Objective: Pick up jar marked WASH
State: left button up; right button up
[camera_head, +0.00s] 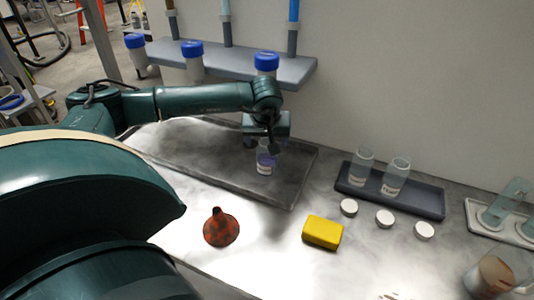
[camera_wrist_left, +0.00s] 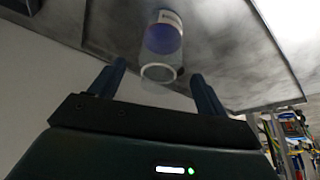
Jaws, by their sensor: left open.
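A clear jar with purple contents and a white label (camera_head: 265,161) stands in the large grey tray (camera_head: 190,160); its label is too small to read. Two clear, labelled jars, one on the left (camera_head: 361,166) and one on the right (camera_head: 394,181), stand in a dark tray; I cannot read which is marked WASH. My left gripper (camera_head: 268,144) is open, just above the purple jar. In the left wrist view, the purple jar (camera_wrist_left: 164,40) lies beyond the open fingers (camera_wrist_left: 158,70), its clear rim between the fingertips. No grip on it shows. My right gripper is out of view.
White lids (camera_head: 384,218), a yellow block (camera_head: 323,232) and an orange-red funnel (camera_head: 221,230) lie on the bench. A shelf (camera_head: 225,62) with blue-capped containers (camera_head: 193,62) is behind my left arm. The dark tray (camera_head: 425,208) is to the right.

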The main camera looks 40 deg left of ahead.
pick_arm(q)
jog(key=x, duration=0.4)
jog(key=shift+w, duration=0.1)
jog(key=shift+c, duration=0.5)
jog(key=c, duration=1.1)
jog(key=shift+r, duration=0.15)
jog(key=shift+c, duration=0.2)
